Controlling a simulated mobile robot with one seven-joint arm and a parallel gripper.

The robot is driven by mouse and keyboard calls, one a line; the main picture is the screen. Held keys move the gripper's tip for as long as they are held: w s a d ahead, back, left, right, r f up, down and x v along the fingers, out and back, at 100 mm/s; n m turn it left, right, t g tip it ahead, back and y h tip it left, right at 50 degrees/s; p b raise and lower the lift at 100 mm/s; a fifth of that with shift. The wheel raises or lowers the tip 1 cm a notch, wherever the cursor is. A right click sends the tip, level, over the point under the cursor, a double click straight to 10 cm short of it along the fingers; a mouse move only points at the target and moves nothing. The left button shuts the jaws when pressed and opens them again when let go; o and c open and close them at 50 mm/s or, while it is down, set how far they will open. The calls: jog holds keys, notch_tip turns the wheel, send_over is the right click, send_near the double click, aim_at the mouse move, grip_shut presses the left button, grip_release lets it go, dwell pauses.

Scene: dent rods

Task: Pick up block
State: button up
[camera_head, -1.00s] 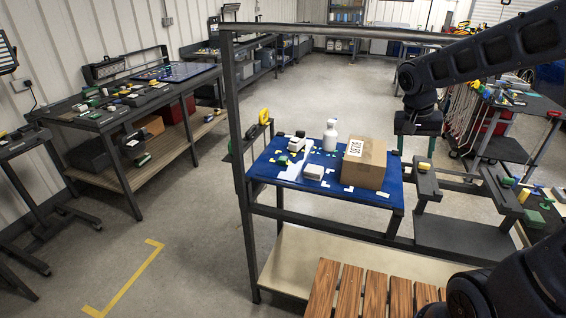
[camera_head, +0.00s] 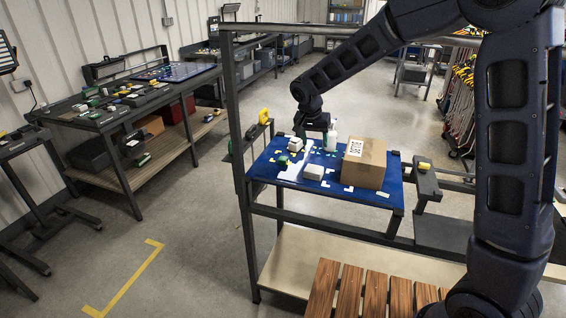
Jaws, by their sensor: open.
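Several small blocks lie on the blue-topped table (camera_head: 358,198). A white block (camera_head: 295,145) is near the back left, a green block (camera_head: 282,160) is just in front of it, and a larger white block (camera_head: 314,171) is near the front middle. The task does not say which block is meant. My gripper (camera_head: 314,143) is open and empty, pointing down over the back of the table. It is close to the back white block and in front of part of the white bottle (camera_head: 333,138). Its exact height above the table is hard to tell.
A cardboard box (camera_head: 368,165) with a printed label stands at the table's right. A white, flat sheet-like patch (camera_head: 295,172) lies among the blocks. A dark metal frame post (camera_head: 236,150) rises at the left, with a bar (camera_head: 300,28) across the top. Wooden slats (camera_head: 350,290) are in front.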

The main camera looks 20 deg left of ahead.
jog(key=t+y, duration=0.1)
send_near(283, 159)
jog(key=r, duration=0.1)
jog(key=shift+n, duration=0.4)
jog(key=x, duration=1)
jog(key=shift+a+f, duration=0.1)
jog(key=shift+f, duration=0.05)
jog(key=c, duration=1.1)
